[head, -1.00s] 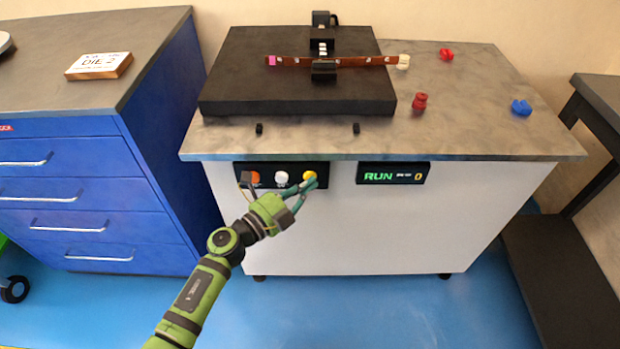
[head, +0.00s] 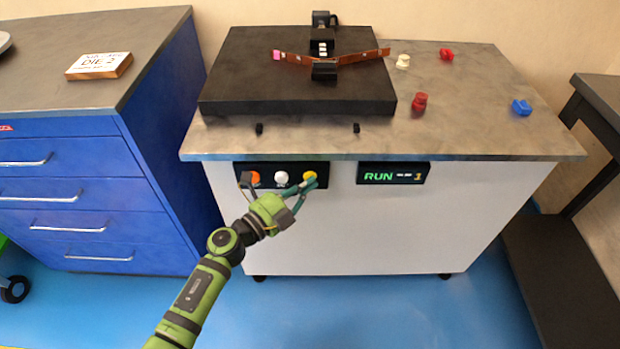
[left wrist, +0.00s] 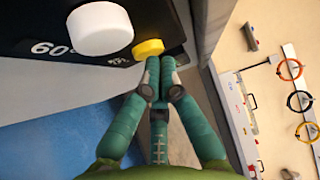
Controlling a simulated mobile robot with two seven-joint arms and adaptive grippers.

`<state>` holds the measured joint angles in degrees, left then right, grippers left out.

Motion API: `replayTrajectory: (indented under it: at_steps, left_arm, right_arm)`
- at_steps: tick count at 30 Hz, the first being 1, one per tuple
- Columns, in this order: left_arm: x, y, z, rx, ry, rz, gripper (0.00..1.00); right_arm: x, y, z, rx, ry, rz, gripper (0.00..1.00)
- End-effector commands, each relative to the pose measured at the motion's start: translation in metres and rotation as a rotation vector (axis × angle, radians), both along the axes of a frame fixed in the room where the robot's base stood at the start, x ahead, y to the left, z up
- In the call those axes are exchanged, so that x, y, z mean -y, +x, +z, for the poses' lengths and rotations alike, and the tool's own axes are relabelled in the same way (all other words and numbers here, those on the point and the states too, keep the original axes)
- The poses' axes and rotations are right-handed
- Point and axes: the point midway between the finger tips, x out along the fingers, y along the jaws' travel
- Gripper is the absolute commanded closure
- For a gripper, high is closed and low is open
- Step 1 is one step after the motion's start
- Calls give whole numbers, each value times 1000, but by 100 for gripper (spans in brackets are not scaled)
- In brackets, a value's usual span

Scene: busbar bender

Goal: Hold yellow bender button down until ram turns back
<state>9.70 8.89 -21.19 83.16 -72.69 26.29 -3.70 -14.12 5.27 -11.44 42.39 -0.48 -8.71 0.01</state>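The yellow button (head: 309,175) is at the right end of the black panel (head: 268,186) on the bender cabinet's front. My left gripper (head: 312,184) is at this button. In the left wrist view its fingers (left wrist: 160,66) are closed together with nothing between them, tips at the edge of the yellow button (left wrist: 148,47). Contact and button depth are hard to tell. On the black bed, the copper busbar (head: 362,57) is bent into a shallow V at the ram (head: 322,41). The display (head: 394,173) reads RUN and 1. My right gripper is out of view.
Red (head: 419,102), cream (head: 403,61) and blue (head: 521,107) pieces lie on the cabinet top. A blue drawer cabinet (head: 80,200) stands left.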

Motion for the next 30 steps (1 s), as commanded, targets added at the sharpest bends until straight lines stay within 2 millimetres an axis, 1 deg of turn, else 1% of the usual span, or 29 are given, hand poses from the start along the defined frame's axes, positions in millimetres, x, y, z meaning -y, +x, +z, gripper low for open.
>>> replayTrajectory:
  at_steps: [5, 14, 24, 26, 30]
  left_arm:
    - [-1, -2, 1, 1, -1, 2, 100]
    - [0, -16, 1, -1, 1, 1, 100]
    - [0, -18, 0, 0, 0, 0, 100]
    - [0, -21, 1, -1, -1, 0, 100]
    - [0, -35, 1, -1, 0, 0, 100]
  right_arm:
    - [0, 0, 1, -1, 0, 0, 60]
    - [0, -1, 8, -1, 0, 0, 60]
    - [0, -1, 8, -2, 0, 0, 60]
    - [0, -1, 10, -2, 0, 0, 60]
    - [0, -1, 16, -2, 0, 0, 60]
